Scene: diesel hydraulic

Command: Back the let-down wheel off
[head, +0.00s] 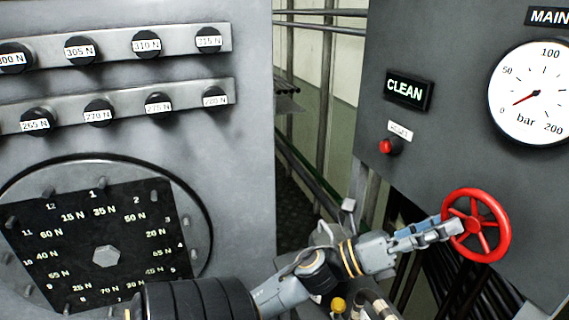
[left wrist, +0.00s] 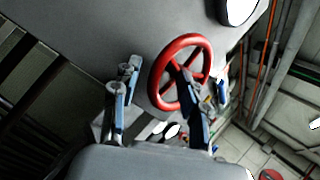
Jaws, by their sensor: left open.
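The red let-down wheel (head: 474,226) is a spoked handwheel on the dark panel at the right of the head view. It also shows in the left wrist view, where its red rim (left wrist: 186,41) is tilted. My left gripper (head: 453,229) is open at the left side of the wheel. In the left wrist view my left gripper's fingers (left wrist: 157,92) are spread, one left of the rim and the other across the wheel's lower right part. I cannot tell whether either finger touches the wheel. My right gripper is not in view.
Above the wheel, a white gauge (head: 537,92) marked bar has its red needle near 0. A red button (head: 389,146) and a CLEAN sign (head: 408,89) are on the same panel. A grey cabinet (head: 250,150) with labelled knobs and a round dial plate fills the left.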

